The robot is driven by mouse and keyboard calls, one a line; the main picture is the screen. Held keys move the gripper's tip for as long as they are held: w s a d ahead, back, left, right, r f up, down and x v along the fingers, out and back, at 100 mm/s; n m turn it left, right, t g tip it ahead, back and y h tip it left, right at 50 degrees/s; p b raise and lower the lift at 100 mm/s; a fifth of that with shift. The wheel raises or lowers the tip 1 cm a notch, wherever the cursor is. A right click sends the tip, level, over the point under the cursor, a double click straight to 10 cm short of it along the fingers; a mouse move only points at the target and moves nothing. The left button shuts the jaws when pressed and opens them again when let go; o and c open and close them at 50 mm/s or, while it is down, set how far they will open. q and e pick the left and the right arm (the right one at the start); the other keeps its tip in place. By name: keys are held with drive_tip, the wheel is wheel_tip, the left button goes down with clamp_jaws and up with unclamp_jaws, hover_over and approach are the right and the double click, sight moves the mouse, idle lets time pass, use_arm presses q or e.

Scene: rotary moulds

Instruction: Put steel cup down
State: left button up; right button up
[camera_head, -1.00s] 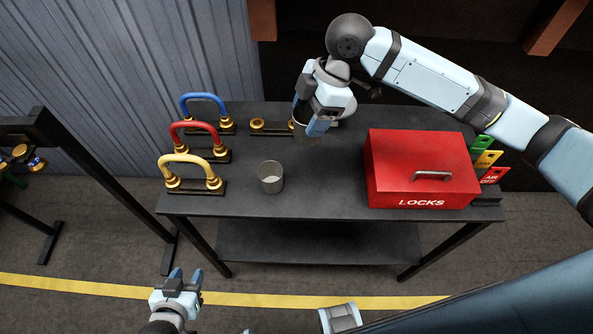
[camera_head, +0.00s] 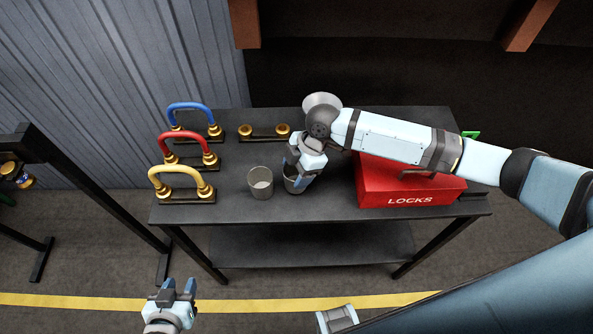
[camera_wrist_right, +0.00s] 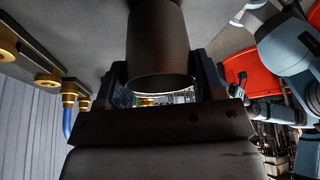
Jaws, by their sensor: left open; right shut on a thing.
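My right gripper (camera_head: 303,163) is shut on a grey steel cup (camera_head: 292,184), partly hidden by the fingers. This cup is over the table, close to the right of another grey cup (camera_head: 261,186) that stands upright. I cannot tell whether the held cup touches the tabletop. In the right wrist view the held cup (camera_wrist_right: 160,50) is between the two fingers (camera_wrist_right: 163,88), its open rim toward the camera. My left gripper (camera_head: 177,289) is open and empty, low in front of the table.
The dark table (camera_head: 330,200) carries blue (camera_head: 190,106), red (camera_head: 187,135) and yellow (camera_head: 179,171) handles at left. A red LOCKS box (camera_head: 410,190) stands at right, partly behind my right arm. A brass-knobbed base (camera_head: 264,134) lies at the back. The front edge between cups and box is clear.

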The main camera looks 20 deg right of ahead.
drive_tip(key=shift+f, duration=0.55)
drive_tip(key=shift+f, duration=0.1)
drive_tip(key=o, duration=0.9)
drive_tip(key=shift+o, duration=0.2)
